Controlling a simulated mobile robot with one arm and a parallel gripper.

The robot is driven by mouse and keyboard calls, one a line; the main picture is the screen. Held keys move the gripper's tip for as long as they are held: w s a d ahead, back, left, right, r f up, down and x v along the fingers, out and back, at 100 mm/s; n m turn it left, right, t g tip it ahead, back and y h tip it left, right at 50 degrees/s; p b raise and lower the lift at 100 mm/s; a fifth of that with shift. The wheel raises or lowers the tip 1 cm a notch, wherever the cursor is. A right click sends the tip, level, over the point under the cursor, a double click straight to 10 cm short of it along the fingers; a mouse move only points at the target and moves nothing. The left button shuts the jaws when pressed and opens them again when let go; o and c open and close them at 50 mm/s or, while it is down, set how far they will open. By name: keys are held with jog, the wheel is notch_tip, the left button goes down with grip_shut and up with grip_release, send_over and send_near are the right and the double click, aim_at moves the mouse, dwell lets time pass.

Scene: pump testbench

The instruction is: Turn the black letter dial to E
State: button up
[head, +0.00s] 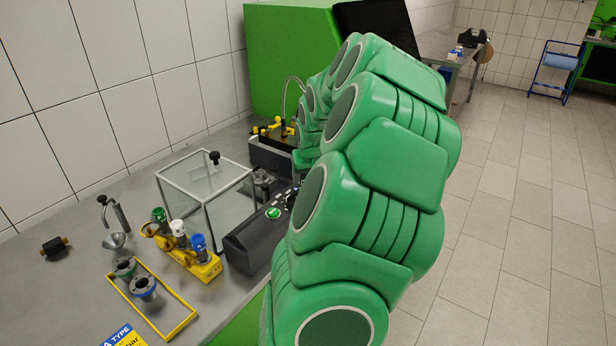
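The dark control box (250,244) stands on the bench, left of my green arm. A green round button (273,213) and several small light controls show on its sloped top. The black letter dial cannot be made out; the right part of the box is hidden behind my arm. No letter or pointer can be read. My gripper is not visible; my arm's links fill the middle of the view and block the area behind them.
A clear glass case (208,195) with a black knob stands behind the box. A yellow holder (205,266) with green, white and blue-capped parts and a yellow tray frame (178,328) lie left. Open floor (500,200) is at right.

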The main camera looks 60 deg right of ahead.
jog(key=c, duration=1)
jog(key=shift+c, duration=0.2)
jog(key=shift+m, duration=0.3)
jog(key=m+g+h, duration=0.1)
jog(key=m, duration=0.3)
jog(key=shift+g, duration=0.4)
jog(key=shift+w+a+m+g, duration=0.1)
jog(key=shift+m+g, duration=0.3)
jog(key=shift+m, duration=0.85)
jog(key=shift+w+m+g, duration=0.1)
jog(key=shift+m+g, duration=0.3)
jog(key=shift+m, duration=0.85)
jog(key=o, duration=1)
